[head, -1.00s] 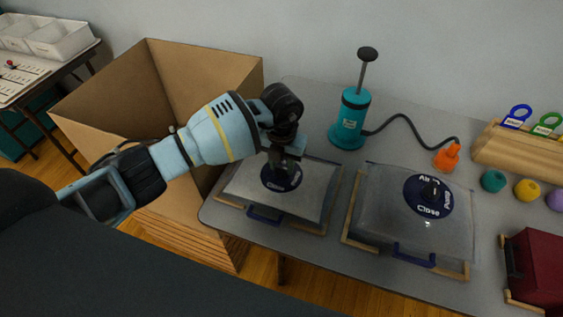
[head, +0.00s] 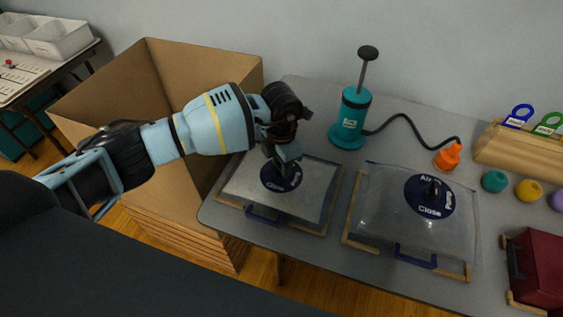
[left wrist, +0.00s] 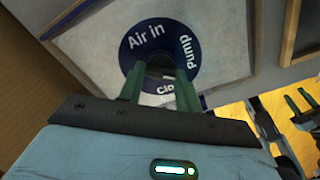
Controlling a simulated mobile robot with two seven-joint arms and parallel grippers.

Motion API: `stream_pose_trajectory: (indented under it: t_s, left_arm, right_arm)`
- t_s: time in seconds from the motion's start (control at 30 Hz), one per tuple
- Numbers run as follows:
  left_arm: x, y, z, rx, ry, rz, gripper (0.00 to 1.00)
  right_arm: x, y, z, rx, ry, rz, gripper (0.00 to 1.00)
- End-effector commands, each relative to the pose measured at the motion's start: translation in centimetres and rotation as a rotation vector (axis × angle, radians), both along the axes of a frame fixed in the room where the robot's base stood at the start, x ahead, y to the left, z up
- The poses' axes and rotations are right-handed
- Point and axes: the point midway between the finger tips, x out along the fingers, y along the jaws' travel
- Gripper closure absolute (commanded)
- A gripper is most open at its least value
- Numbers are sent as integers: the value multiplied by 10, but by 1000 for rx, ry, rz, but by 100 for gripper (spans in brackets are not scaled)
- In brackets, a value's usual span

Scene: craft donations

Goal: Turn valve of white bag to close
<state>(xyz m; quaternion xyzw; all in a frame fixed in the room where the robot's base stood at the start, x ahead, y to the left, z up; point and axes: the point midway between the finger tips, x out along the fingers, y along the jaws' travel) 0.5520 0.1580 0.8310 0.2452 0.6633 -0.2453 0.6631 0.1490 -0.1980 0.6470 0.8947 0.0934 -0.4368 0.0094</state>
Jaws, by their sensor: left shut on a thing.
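The white bag (head: 318,192) lies flat at the table's left end, with a round dark blue valve disc (head: 281,185) on top. My left gripper (head: 283,166) points down over the disc and is shut on the valve's knob, which is mostly hidden by the fingers. In the left wrist view the green fingers (left wrist: 160,76) stand at the middle of the disc (left wrist: 168,32), lettered "Air in", "Pump" and a partly covered "Close". My right gripper (left wrist: 299,101) shows small at the right edge of the left wrist view, its green fingers apart.
A second, clear grey bag (head: 378,220) with a similar valve lies to the right. A teal hand pump (head: 350,118) with a hose and orange nozzle (head: 447,157) stands behind. A large open cardboard box (head: 105,95) is left of the table. A dark red block (head: 540,268) sits at right.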

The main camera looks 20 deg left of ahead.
Motion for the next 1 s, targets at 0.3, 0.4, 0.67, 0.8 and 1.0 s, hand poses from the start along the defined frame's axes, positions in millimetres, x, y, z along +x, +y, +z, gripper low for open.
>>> stream_pose_trajectory:
  t_s: [0.3,0.4,0.67,0.8,1.0]
  left_arm:
    - [0,0,-1,0,0,-299,89]
    - [0,0,-1,1,-1,-394,89]
    - [0,0,-1,0,0,-626,89]
    - [0,0,-1,0,0,-727,89]
    - [0,0,-1,0,0,-834,89]
  right_arm:
    - [-6,0,-8,-1,16,1,64]
    - [-6,0,-11,0,18,1,64]
    - [-5,0,-16,0,19,2,64]
    - [-7,1,-20,0,24,2,64]
    - [-9,1,-23,0,31,3,64]
